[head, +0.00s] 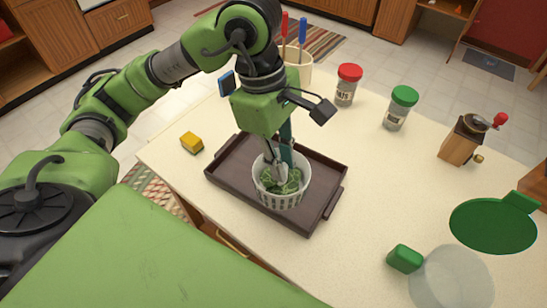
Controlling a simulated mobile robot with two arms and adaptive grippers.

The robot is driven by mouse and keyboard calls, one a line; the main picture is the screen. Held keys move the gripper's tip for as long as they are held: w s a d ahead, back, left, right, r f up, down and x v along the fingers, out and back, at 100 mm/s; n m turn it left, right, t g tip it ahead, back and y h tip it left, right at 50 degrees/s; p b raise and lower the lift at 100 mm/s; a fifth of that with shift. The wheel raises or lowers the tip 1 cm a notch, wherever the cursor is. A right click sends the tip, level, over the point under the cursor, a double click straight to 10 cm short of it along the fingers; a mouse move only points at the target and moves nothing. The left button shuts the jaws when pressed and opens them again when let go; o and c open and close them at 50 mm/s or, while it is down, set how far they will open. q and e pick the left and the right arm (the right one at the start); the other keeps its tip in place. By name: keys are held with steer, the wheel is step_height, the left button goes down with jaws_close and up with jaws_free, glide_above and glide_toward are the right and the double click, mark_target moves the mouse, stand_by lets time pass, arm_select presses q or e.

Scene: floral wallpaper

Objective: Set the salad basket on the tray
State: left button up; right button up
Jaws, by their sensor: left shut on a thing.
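The salad basket (279,198) is a white slotted bowl with green leaves inside. It is over the middle of the dark brown tray (236,168) on the counter. I cannot tell for certain whether its base touches the tray. My left gripper (277,178) points down into the basket and is shut, most likely on the basket's rim; the fingertips are partly lost against the leaves. The tray's middle is hidden behind the basket and gripper. My right gripper is not in view.
A yellow sponge (192,143) lies left of the tray. Behind are a utensil crock (299,70), a red-lidded jar (347,87) and a green-lidded jar (398,112). A grinder (462,143), green block (404,259) and green board (492,226) are at right.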

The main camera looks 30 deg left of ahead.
arm_select(q)
steer(key=w+a+f+p, duration=0.1)
steer(key=w+a+f, duration=0.1)
steer(key=w+f, duration=0.1)
steer(key=w+a+f+p, duration=0.1)
steer(key=w+a+f, duration=0.1)
steer(key=f, duration=0.3)
steer(key=w+a+f+p, duration=0.1)
steer(key=w+a+f, duration=0.1)
steer(key=w+f, duration=0.2)
steer(key=shift+w+a, duration=0.2)
steer(key=shift+w, duration=0.1)
steer(key=shift+f, duration=0.15)
steer(key=o, duration=0.7)
